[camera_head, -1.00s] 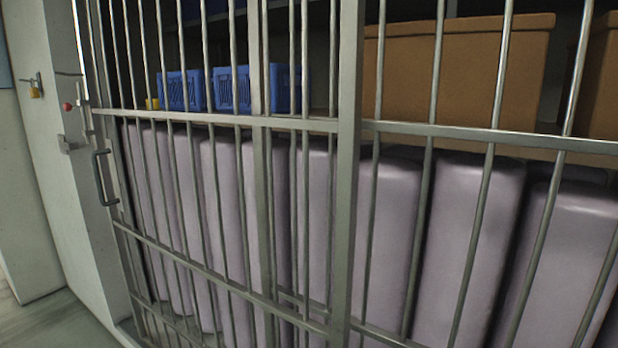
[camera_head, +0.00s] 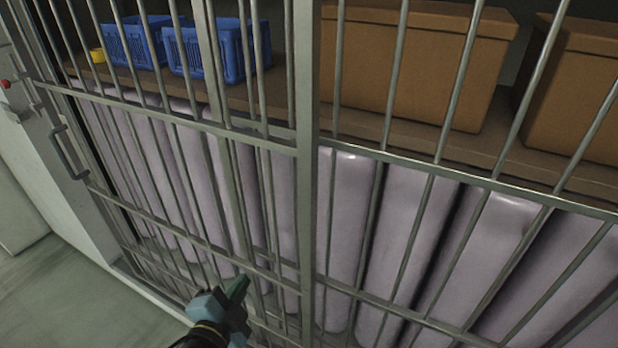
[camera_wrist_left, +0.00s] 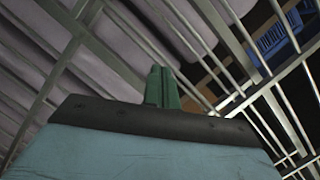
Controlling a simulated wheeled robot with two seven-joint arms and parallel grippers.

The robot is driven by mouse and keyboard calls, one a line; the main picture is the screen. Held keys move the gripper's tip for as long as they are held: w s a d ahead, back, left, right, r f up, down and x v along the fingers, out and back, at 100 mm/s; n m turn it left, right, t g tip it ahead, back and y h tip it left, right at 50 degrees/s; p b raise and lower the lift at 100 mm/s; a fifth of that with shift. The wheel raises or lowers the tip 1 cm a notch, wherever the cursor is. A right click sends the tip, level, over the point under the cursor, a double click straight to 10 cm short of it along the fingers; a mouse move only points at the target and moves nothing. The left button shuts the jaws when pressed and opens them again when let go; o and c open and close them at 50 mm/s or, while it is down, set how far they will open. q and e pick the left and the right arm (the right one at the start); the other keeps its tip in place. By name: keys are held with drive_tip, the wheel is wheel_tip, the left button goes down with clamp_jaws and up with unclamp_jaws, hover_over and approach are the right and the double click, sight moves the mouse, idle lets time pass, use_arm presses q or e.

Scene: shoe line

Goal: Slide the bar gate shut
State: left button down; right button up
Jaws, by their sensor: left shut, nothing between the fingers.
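The bar gate (camera_head: 222,132) is a grey metal frame of upright bars with cross rails, and its left edge stands against or very near the pale post. A dark curved handle (camera_head: 65,153) is on its left edge. My left gripper (camera_head: 238,288) is low in front of the bars, shut and empty, well to the right of and below the handle. In the left wrist view its green fingers (camera_wrist_left: 162,88) are together, with bars beyond them. I cannot tell if they touch a bar. My right gripper is not in view.
Behind the bars stand several lilac padded panels (camera_head: 345,215), with blue crates (camera_head: 205,50) and brown boxes (camera_head: 410,60) on a shelf above. A red knob (camera_head: 5,84) is on the post (camera_head: 50,190) at the left. Open floor (camera_head: 75,300) lies at lower left.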

sight(236, 176)
use_arm(q)
drive_tip(key=s+d+r+m+g+h+p, duration=0.1)
drive_tip(key=d+r+m+g+h+p, duration=0.1)
drive_tip(key=d+r+m+h+p, duration=0.9)
drive_tip(key=shift+m+y, duration=0.7)
drive_tip(key=shift+m, duration=0.1)
drive_tip(key=w, duration=0.2)
drive_tip(key=w+d+r, duration=0.1)
drive_tip(key=w, duration=0.2)
drive_tip(key=w+d+r, duration=0.1)
drive_tip(key=w, duration=0.2)
drive_tip(key=shift+w+d+r+p, duration=0.1)
drive_tip(key=shift+d+p, duration=0.1)
drive_tip(key=shift+p, duration=0.15)
drive_tip(key=shift+w+a, duration=0.1)
drive_tip(key=shift+a, duration=0.25)
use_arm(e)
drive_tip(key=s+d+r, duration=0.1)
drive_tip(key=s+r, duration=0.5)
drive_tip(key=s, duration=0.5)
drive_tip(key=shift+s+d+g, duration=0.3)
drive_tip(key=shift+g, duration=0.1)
